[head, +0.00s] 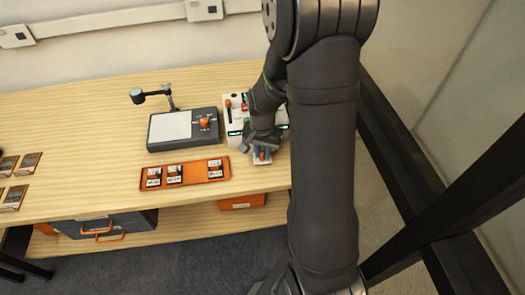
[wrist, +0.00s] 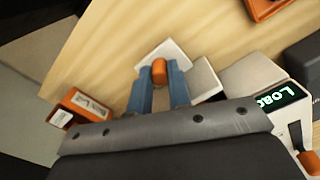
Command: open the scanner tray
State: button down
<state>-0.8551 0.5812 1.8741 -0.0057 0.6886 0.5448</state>
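The scanner (head: 235,112) is a white device at the right end of the table, partly hidden behind my arm. In the wrist view its body (wrist: 252,72) carries a dark display with green letters that start "Loa". A pale tray (wrist: 205,80) sticks out from its front, with a pale front plate (wrist: 172,52) and an orange knob (wrist: 159,70) on it. My gripper (wrist: 159,82) has its two blue fingers on either side of the knob, seemingly closed against it.
A document camera with a grey base (head: 184,129) stands left of the scanner. An orange tray (head: 196,174) with several dark cards lies in front of it. More cards (head: 14,198) lie at the far left. An orange box (head: 243,202) sits on the lower shelf.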

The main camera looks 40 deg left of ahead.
jog(key=shift+s+d, duration=2.05)
jog(key=shift+d, duration=0.05)
jog(key=c, duration=1.3)
grip_release()
notch_tip(320, 180, up, 17)
jog(key=shift+r, duration=0.2)
